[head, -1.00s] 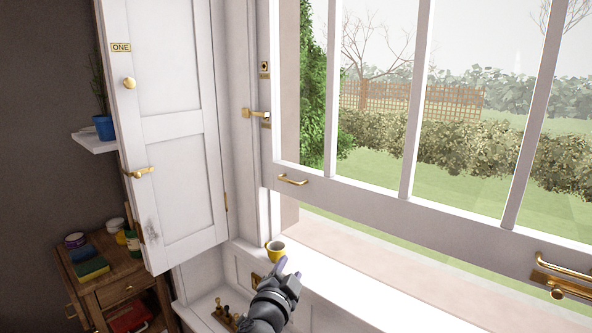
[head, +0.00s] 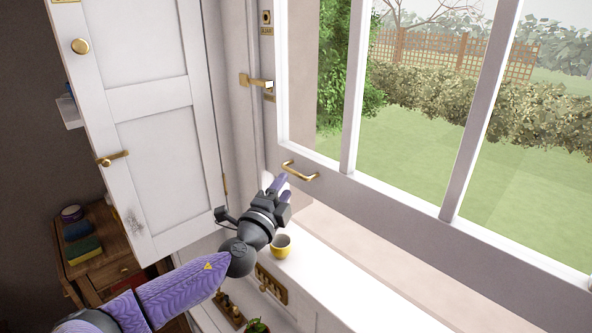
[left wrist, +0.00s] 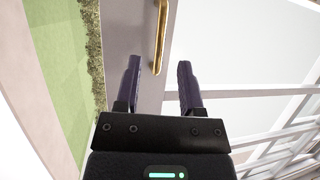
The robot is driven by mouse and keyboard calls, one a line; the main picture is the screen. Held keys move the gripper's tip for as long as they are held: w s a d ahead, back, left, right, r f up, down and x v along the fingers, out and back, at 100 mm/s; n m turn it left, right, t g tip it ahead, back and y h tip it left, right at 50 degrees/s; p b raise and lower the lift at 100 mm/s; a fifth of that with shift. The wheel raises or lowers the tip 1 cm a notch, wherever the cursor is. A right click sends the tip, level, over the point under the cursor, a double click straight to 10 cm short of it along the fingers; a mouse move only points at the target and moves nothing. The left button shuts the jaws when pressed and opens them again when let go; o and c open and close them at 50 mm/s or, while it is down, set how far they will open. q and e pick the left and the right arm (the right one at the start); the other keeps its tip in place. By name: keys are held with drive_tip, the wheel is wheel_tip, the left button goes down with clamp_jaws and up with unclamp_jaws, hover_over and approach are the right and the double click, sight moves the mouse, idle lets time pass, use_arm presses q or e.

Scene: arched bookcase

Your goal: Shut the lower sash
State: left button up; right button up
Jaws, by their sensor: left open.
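The white lower sash (head: 385,203) is raised, with an open gap between its bottom rail and the sill. A brass pull handle (head: 301,171) is fixed on the left part of that rail. My left gripper (head: 278,184) is open and empty, just below and left of this handle. In the left wrist view, my left gripper (left wrist: 158,80) has its two dark fingers apart, and the brass handle (left wrist: 161,38) lies ahead between their lines, not between the fingertips. My right gripper is not in view.
A brass latch (head: 257,82) sits on the frame at left. A white shutter (head: 150,120) stands open further left, and a wooden cabinet (head: 100,265) is beyond it.

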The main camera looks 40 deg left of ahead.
sight(294, 173)
use_arm(q)
drive_tip(key=x, duration=0.6)
drive_tip(key=shift+b, duration=0.4)
clamp_jaws()
idle(0.4)
idle(0.5)
